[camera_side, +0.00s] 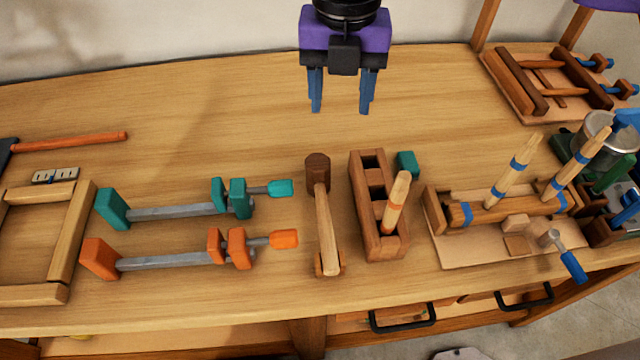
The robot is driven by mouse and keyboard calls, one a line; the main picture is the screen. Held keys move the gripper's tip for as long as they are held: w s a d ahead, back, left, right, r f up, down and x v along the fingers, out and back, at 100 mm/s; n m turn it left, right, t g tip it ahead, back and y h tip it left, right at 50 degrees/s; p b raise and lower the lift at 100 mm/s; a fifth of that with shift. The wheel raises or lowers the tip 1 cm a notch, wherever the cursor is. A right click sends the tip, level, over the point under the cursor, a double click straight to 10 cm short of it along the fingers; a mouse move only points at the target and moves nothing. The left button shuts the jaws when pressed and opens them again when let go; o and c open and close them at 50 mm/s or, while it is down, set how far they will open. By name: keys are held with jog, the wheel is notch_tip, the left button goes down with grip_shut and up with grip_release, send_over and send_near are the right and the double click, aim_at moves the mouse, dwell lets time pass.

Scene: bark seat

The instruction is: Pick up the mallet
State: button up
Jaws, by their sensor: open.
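The mallet (325,215) lies on the workbench near the middle. It has a dark brown cylindrical head at the far end and a pale wooden handle running toward the front edge. The near end of the handle rests on a small brown wooden block (327,264). My gripper (341,106) hangs above the back of the bench, above and behind the mallet. Its two blue fingers point down, are apart and hold nothing. It does not touch the mallet.
Close right of the mallet stands a brown slotted block (366,225) with an upright peg. To the left lie a teal clamp (180,210) and an orange clamp (180,257). A wooden frame (70,235) lies further left. The back middle of the bench is clear.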

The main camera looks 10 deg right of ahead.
aim_at(321, 192)
jog(key=shift+n, duration=0.9)
jog(key=f, duration=0.8)
jog(key=a+f, duration=0.1)
jog(key=f, duration=0.7)
jog(key=a+f, duration=0.1)
jog(key=f, duration=0.7)
jog(key=shift+w+a+f, duration=0.2)
jog(key=shift+r, duration=0.1)
grip_shut()
